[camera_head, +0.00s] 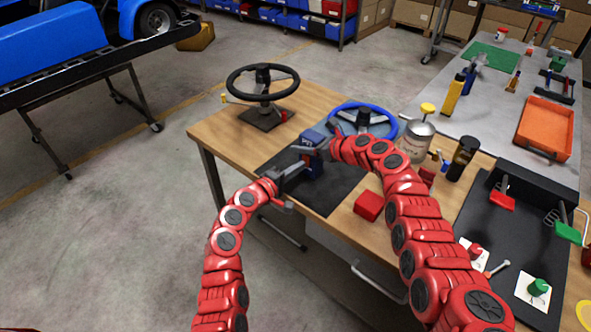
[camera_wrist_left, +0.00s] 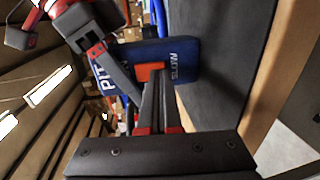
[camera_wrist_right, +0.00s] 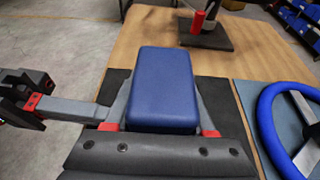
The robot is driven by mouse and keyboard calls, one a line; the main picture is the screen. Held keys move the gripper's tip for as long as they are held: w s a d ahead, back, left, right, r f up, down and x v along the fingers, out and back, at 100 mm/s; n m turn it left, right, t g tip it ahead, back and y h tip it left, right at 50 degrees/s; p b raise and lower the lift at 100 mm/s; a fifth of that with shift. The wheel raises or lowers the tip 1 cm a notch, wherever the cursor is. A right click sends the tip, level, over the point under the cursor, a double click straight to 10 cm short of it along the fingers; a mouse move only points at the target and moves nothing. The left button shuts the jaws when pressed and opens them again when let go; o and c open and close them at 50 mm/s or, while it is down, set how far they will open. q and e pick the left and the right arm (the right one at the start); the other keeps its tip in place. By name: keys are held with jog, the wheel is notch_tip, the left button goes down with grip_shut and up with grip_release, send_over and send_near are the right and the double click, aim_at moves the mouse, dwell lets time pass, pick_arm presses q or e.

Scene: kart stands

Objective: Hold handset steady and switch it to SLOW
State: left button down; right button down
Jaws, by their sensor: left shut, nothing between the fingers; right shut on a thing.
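The handset is a blue box (camera_head: 314,166) standing upright over the black mat (camera_head: 335,190). The left wrist view shows its face (camera_wrist_left: 185,62) with PIT lettered on the left and SLOW on the right. An orange switch (camera_wrist_left: 150,71) sits between the two words. My right gripper (camera_head: 313,146) is shut on the handset from above, a finger on each side; the right wrist view shows the handset's plain blue top (camera_wrist_right: 162,85). My left gripper (camera_head: 294,170) is shut and empty, its tips at the switch. I cannot tell whether they touch it, or which way it is tilted.
A black steering wheel (camera_head: 262,82) stands on the wooden bench behind, and a blue wheel (camera_head: 362,118) lies beside the handset. A red block (camera_head: 369,205), a silver canister (camera_head: 417,138) and a dark bottle (camera_head: 463,158) are to the right.

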pick_arm(q)
jog(key=shift+w+d+f, duration=0.15)
jog(key=shift+w+f, duration=0.05)
jog(key=shift+w, duration=0.05)
jog(key=s+a+f, duration=0.2)
jog(key=s+a, duration=0.6)
jog(key=s, duration=0.3)
jog(key=shift+s+f, duration=0.1)
pick_arm(e)
jog(key=shift+c, duration=0.8)
grip_release()
